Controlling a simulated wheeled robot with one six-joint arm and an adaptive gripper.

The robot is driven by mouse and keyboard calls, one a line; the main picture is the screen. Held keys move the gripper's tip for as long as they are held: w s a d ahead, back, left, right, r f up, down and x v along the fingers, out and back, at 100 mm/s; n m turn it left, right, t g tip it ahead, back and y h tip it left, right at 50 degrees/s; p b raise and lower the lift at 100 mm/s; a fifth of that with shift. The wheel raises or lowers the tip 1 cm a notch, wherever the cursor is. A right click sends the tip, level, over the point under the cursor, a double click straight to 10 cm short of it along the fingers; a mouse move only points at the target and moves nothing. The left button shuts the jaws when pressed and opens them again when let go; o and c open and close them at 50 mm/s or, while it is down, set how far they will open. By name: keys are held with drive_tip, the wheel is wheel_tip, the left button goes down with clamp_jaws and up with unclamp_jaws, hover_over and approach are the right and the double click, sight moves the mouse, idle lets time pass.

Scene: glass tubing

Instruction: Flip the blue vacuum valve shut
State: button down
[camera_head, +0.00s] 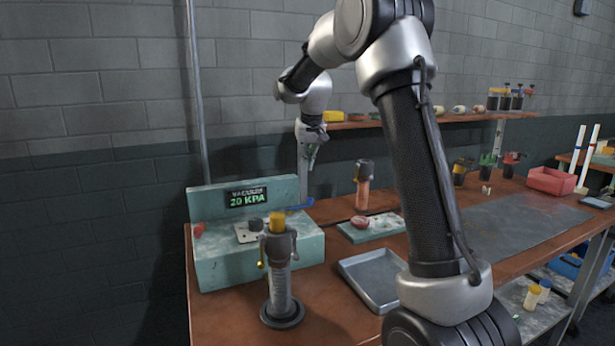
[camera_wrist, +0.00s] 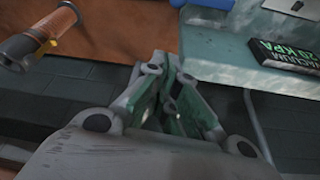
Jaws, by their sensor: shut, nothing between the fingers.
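In the wrist view the blue handle (camera_wrist: 208,4) is cut off by the top edge. The unit's display (camera_head: 246,197) reads 20 KPA; it also shows in the wrist view (camera_wrist: 286,54). The shut fingers with green pads also show in the wrist view (camera_wrist: 170,75).
A cylinder with a yellow cap (camera_head: 280,285) stands in front of the unit. An orange tool (camera_head: 362,190) stands to the right. A grey tray (camera_head: 370,278) lies on the brown bench. A shelf (camera_head: 400,121) runs behind my arm.

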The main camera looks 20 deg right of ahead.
wheel_tip(320, 180, down, 9)
drive_tip(key=shift+s, duration=0.45)
drive_tip(key=shift+s+d+m+h, duration=0.1)
drive_tip(key=shift+s+m+h, duration=0.2)
drive_tip(key=shift+s+m, duration=0.3)
idle(0.5)
drive_tip(key=s+a+m+g+h, duration=0.1)
drive_tip(key=s+m, duration=0.2)
drive_tip(key=m, duration=0.1)
drive_tip(key=s+a+m+g+h, duration=0.1)
drive_tip(key=s+m, duration=0.2)
drive_tip(key=m, duration=0.2)
drive_tip(key=s+a+m+g, duration=0.1)
drive_tip(key=s+m, duration=0.2)
drive_tip(key=m, duration=0.2)
drive_tip(key=shift+a+g+h, duration=0.15)
drive_tip(key=shift+g+h, duration=0.25)
